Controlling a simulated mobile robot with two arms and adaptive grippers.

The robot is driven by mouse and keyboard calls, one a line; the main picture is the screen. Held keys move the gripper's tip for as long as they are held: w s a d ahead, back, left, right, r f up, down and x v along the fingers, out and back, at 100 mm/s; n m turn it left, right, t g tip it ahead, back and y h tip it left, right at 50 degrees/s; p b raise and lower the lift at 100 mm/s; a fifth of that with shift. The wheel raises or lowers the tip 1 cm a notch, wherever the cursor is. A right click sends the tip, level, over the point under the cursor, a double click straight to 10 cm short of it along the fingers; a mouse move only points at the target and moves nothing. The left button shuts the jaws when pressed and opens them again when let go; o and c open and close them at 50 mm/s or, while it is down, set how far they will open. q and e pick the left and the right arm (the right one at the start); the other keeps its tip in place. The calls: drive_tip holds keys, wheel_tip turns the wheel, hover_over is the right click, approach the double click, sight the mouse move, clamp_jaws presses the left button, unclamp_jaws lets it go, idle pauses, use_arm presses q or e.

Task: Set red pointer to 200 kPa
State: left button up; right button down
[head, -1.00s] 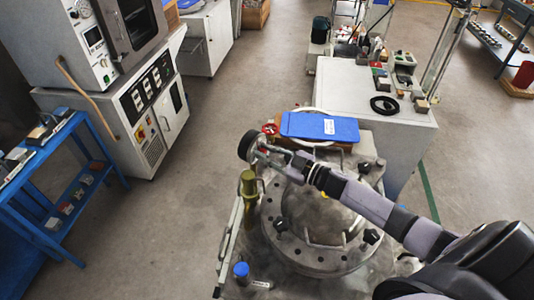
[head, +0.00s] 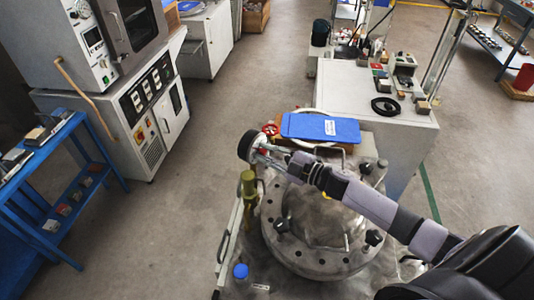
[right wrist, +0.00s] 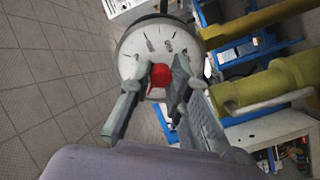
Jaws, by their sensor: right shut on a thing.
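The pressure gauge (right wrist: 150,42) has a round pale dial with dark marks and fills the top middle of the right wrist view. Its red pointer (right wrist: 159,80) shows at the lower part of the dial, between the fingers of my right gripper (right wrist: 155,88). My right gripper is shut on the red pointer. I cannot read the value under it. In the head view the gauge (head: 248,146) is seen from its dark side, and my right gripper (head: 266,153) reaches it from the right. My left gripper is not in view.
A steel flanged vessel (head: 290,250) with bolts stands below my right arm. An olive-yellow valve fitting (head: 249,190) stands just below the gauge. A blue clipboard (head: 320,127) and a red handwheel (head: 270,129) are behind. Open floor (head: 150,225) lies to the left.

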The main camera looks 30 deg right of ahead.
idle(0.4)
drive_tip(key=c, duration=1.5)
unclamp_jaws()
drive_tip(key=v, duration=1.2)
drive_tip(key=shift+f, duration=0.15)
